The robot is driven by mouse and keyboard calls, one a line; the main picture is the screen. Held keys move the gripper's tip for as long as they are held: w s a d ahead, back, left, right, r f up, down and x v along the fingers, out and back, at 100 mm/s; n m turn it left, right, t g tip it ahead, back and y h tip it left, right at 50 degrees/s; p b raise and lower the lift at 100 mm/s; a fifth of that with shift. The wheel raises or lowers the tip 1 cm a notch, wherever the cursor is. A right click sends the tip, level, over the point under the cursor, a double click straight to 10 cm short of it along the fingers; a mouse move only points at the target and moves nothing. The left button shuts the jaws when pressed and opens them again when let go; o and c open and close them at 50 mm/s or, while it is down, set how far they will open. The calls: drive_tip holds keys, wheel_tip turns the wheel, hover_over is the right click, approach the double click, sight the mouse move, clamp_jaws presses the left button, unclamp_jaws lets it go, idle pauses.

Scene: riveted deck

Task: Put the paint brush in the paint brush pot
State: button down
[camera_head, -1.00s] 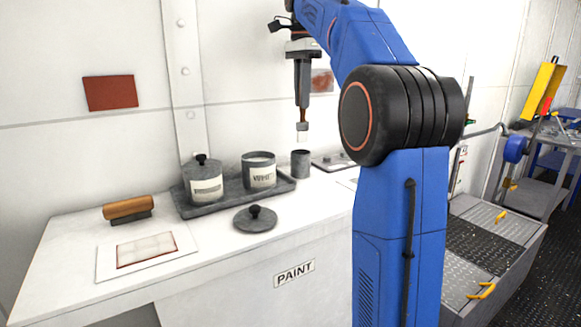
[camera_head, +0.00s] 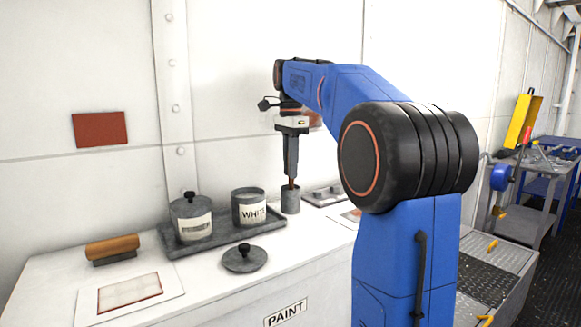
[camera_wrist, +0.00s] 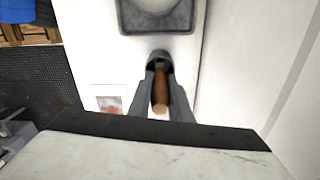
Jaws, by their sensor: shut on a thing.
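My gripper (camera_head: 291,176) points straight down and is shut on the paint brush (camera_wrist: 160,92), whose brown handle lies between the fingers in the wrist view. The paint brush pot (camera_head: 290,203) is a small grey cylinder on the white bench, just right of the paint tray. The gripper is directly above the pot, with the fingertips close to its rim. A short bit of brush shows at the rim, and the bristle end is hidden, apparently inside the pot. In the wrist view the pot's dark mouth (camera_wrist: 158,54) shows at the far end of the brush.
A grey tray (camera_head: 182,252) holds an open can labelled WHITE (camera_head: 249,212) and a lidded can (camera_head: 191,224). A loose lid (camera_head: 244,259) lies in front. A roller (camera_head: 112,247) sits at left. Flat panels (camera_head: 325,195) lie right of the pot, and the wall is close behind.

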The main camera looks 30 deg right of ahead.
drive_tip(key=shift+f, duration=0.1)
drive_tip(key=c, duration=1.6)
unclamp_jaws()
wheel_tip(320, 180, up, 12)
drive_tip(key=shift+r, duration=0.1)
